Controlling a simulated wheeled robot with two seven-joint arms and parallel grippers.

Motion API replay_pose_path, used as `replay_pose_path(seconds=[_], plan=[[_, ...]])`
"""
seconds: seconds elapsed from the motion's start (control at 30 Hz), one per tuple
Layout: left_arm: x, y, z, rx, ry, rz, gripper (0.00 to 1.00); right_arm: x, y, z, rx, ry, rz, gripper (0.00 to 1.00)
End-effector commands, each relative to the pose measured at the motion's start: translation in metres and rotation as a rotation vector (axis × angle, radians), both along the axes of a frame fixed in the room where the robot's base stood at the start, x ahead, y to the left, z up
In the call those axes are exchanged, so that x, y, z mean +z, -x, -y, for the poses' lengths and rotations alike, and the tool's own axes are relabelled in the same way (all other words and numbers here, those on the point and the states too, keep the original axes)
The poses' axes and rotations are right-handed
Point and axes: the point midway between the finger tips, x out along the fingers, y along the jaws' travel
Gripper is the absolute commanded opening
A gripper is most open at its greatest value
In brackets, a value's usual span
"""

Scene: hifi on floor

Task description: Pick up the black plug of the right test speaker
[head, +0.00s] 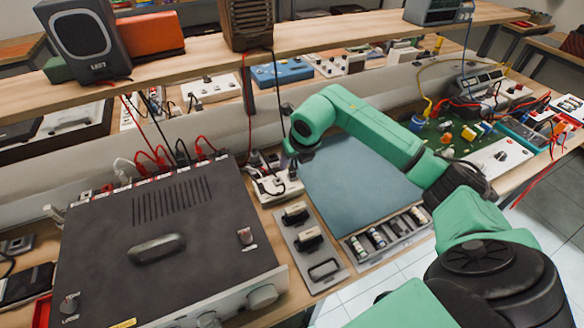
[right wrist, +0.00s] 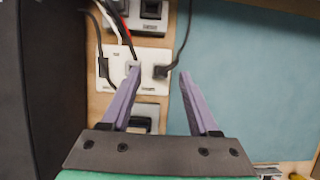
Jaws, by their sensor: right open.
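My right gripper (head: 289,160) is open over a white socket block (head: 272,188) beside the amplifier. In the right wrist view its two purple fingers (right wrist: 160,74) are spread. A black plug (right wrist: 161,72) with a dark cable running up lies between the fingertips, at the right edge of the white socket plate (right wrist: 118,82). I cannot tell whether either finger touches it. The right speaker, brown (head: 248,24), stands on the shelf; a black cable hangs from it toward the gripper. In the head view the plug is hard to make out. My left gripper is not in view.
A large dark amplifier (head: 165,235) stands left of the socket block. A blue-grey mat (head: 355,190) lies to the right. Other cables and a second plug (right wrist: 103,67) crowd the socket plate's left side.

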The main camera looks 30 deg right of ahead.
Motion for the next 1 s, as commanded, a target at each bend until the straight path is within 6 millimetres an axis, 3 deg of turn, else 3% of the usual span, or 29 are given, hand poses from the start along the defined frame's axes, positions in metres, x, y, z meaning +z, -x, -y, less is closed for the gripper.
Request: replay_pose_path(seconds=[0.1, 0.23, 0.43, 0.47, 0.6, 0.63, 1.0], plan=[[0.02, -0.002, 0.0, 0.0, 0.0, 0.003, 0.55, -0.017, -0.005, 0.002, -0.001, -0.003, -0.008, 0.61], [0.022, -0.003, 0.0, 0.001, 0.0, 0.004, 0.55, -0.039, -0.013, 0.003, 0.0, -0.003, -0.003, 0.61], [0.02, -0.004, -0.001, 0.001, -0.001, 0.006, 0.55, -0.043, -0.015, 0.003, 0.002, 0.0, 0.0, 0.61], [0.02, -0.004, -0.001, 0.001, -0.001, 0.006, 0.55, -0.043, -0.015, 0.003, 0.002, 0.0, 0.0, 0.57], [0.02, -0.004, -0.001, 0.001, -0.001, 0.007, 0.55, -0.043, -0.015, 0.003, 0.002, -0.001, 0.0, 0.04], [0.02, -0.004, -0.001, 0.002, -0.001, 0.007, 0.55, -0.043, -0.015, 0.003, 0.002, -0.001, 0.0, 0.0], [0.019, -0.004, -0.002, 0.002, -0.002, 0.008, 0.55, -0.039, -0.015, 0.003, 0.002, -0.001, 0.001, 0.0]])
